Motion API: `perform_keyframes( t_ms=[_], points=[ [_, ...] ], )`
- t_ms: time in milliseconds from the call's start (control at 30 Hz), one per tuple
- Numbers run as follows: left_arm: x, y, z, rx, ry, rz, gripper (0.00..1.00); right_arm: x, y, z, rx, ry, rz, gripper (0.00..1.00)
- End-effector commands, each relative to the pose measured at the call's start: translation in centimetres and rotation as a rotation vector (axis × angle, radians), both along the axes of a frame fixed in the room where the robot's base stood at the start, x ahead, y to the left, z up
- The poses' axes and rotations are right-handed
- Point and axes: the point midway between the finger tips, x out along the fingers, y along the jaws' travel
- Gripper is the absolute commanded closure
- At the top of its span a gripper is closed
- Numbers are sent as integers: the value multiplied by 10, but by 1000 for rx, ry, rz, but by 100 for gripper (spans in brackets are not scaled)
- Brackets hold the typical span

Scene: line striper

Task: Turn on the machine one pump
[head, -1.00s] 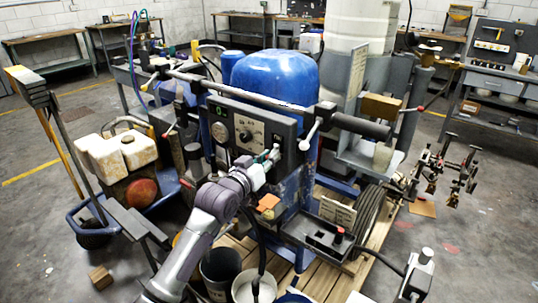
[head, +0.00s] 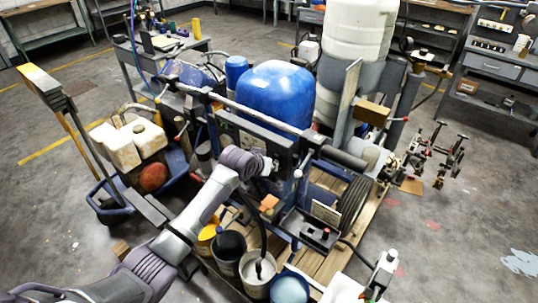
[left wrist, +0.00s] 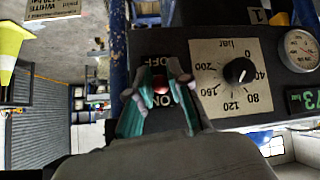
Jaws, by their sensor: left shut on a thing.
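The machine's dark control panel (head: 288,150) stands in front of the blue tank, partly hidden by my left arm. In the left wrist view, a toggle switch with a red tip (left wrist: 160,86) sits between the labels OFF and ON. My left gripper (left wrist: 161,74) has its teal fingers shut around this switch, one on each side. The fingers hide the switch's base, and its exact tilt is hard to tell. In the head view the left gripper (head: 270,167) is at the panel, mostly behind my wrist. My right gripper is not in view.
A bar dial with a black knob (left wrist: 238,71), a round gauge (left wrist: 300,52) and a green display sit beside the switch. The blue tank (head: 272,95) stands behind the panel. Several buckets, including a white one (head: 257,287), stand below my arm.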

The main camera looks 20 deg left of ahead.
Motion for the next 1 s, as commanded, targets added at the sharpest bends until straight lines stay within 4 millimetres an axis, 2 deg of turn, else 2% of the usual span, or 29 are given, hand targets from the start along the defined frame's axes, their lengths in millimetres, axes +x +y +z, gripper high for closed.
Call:
perform_keyframes(
  t_ms=[33,233,833,867,1000],
  points=[
    [1,0,6,9,25,1,100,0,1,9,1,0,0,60],
    [2,0,6,35,95,1,100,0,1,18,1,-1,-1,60],
    [2,0,5,49,129,1,100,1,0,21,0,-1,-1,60],
    [2,0,5,49,129,1,78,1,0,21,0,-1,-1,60],
    [3,0,5,48,129,0,56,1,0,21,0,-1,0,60]
  ],
)
